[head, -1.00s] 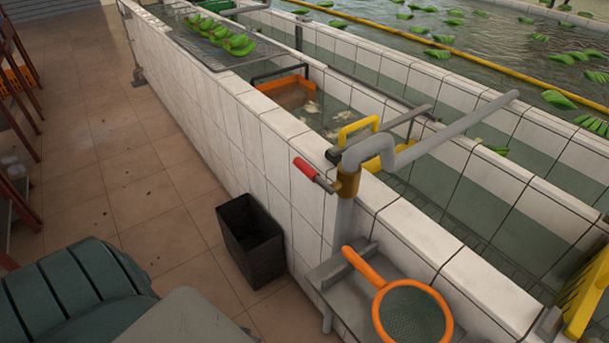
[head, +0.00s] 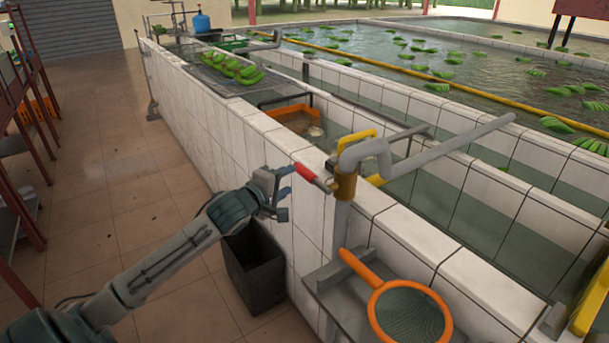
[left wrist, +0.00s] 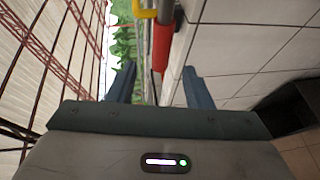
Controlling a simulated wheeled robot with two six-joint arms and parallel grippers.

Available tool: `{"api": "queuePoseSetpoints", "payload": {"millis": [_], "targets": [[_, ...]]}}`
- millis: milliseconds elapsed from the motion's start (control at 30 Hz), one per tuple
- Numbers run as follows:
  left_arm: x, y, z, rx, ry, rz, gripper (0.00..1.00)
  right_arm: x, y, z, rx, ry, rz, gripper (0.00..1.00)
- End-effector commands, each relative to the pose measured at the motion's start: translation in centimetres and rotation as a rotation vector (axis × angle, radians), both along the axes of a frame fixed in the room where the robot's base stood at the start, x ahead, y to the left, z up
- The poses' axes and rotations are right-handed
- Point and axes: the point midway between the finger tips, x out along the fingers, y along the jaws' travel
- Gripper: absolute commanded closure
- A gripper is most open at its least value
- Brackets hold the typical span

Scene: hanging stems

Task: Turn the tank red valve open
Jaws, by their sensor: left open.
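The red valve lever (head: 312,177) sticks out to the left from a brass valve body (head: 345,186) on a grey pipe at the tank wall. My left gripper (head: 286,190) is open, just left of the lever's free end, with its fingers pointing toward it. In the left wrist view the red lever (left wrist: 161,46) comes down from the top, in line with the gap between my open fingers (left wrist: 159,82). I cannot tell whether its tip is between them. My right gripper is not in view.
A black bin (head: 255,268) stands on the floor below my left gripper. An orange-rimmed strainer (head: 408,312) lies on a grey shelf (head: 340,290) by the wall. The tiled tank wall (head: 205,125) runs close beside my arm. Green bananas (head: 232,67) sit on a rack farther back.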

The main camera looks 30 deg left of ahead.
Motion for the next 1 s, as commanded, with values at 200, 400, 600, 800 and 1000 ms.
{"api": "queuePoseSetpoints", "payload": {"millis": [200,400,600,800,1000], "targets": [[2.5,0.0,-0.3,-0.007,-0.001,0.001,0.54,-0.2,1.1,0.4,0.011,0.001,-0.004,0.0],[6.0,0.1,-1.0,-0.006,0.001,0.002,0.54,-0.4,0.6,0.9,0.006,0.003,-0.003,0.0],[8.9,0.1,-1.6,-0.002,0.001,0.001,0.54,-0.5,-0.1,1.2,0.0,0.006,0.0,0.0],[10.2,0.1,-1.9,0.0,0.001,0.0,0.54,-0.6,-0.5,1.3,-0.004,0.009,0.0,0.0],[10.3,0.1,-2.0,0.002,0.002,0.0,0.54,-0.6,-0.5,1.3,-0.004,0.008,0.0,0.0]]}}
